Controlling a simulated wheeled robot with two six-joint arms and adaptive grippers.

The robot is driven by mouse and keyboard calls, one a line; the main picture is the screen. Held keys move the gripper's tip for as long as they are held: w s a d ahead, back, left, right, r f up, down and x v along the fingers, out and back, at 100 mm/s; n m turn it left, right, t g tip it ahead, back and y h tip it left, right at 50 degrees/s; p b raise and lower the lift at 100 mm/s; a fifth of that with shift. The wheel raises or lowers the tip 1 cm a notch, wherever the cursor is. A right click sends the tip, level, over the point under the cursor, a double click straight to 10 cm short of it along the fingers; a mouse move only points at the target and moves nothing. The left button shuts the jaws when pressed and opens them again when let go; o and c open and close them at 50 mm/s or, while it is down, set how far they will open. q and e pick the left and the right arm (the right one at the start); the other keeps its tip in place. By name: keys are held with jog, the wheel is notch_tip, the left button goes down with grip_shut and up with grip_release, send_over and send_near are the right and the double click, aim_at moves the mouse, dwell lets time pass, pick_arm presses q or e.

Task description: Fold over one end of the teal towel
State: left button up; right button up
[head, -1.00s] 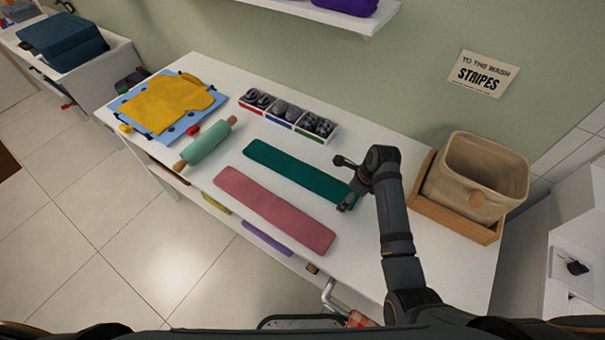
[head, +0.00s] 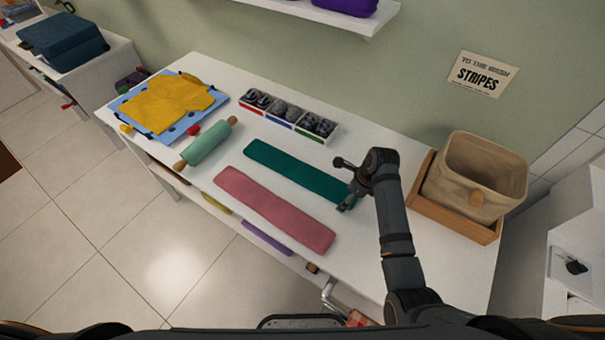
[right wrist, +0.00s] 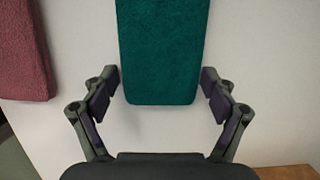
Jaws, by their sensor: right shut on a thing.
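The teal towel (head: 298,170) lies as a long flat strip on the white table, with its right end at my right gripper (head: 345,185). In the right wrist view, the towel's near end (right wrist: 165,60) lies between the two fingers of the right gripper (right wrist: 160,92). The towel's end looks flat, with no fold visible. In the head view my right wrist hides part of this end. My left gripper is not in view.
A pink towel (head: 274,209) lies parallel in front. A green rolling pin (head: 207,144), a yellow cloth (head: 168,101) and a divided box of dark rolled items (head: 288,112) are to the left and behind. A beige basket (head: 478,180) stands in a wooden tray at right.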

jog(key=shift+f, duration=0.1)
dwell(0.3)
jog(key=r+p, duration=0.2)
jog(key=r+g+h+p, duration=0.1)
jog(key=p, duration=0.2)
jog(key=shift+w+a+r+h, duration=0.2)
jog(key=shift+r+h, duration=0.1)
jog(key=shift+r, duration=0.1)
jog(key=shift+c, duration=1)
jog(key=shift+r+p, duration=0.2)
jog(key=shift+p, duration=0.25)
jog(key=shift+f, duration=0.1)
